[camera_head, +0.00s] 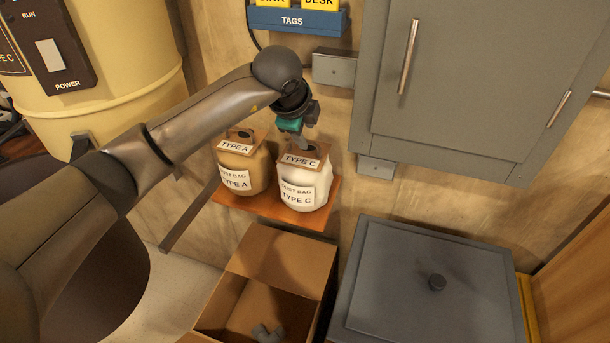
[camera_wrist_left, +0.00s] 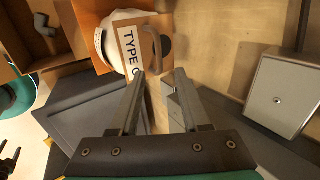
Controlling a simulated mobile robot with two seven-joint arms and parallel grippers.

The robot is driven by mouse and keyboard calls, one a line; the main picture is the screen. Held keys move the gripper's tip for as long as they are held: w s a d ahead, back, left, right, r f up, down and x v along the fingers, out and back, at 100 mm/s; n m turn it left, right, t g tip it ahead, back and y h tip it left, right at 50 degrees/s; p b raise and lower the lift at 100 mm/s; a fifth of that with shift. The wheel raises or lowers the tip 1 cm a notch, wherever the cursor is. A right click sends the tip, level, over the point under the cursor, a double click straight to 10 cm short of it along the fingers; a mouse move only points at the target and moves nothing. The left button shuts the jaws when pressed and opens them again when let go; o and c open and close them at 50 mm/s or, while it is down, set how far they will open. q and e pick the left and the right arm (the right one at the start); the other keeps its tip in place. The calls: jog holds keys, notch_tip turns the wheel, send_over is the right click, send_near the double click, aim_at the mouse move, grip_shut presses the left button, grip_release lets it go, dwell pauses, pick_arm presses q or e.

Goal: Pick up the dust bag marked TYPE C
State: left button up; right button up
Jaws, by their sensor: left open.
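The TYPE C dust bag (camera_head: 303,186) is white with a brown card collar and stands upright on a small wooden shelf (camera_head: 262,205). Whether a finger touches the collar cannot be told. A tan TYPE A dust bag (camera_head: 243,165) stands to the left.
A grey wall cabinet (camera_head: 455,85) hangs to the right, with small grey wall boxes (camera_head: 334,69) near it. An open cardboard box (camera_head: 285,252) with a grey elbow piece (camera_head: 267,333) and a grey lidded bin (camera_head: 425,285) stand below. A yellow machine (camera_head: 128,75) is at left.

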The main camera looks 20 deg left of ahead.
aim_at(311, 143)
pick_arm(q)
jog(key=shift+p+x, duration=0.35)
jog(key=shift+x, duration=1.9)
jog(key=shift+d, duration=0.1)
grip_shut()
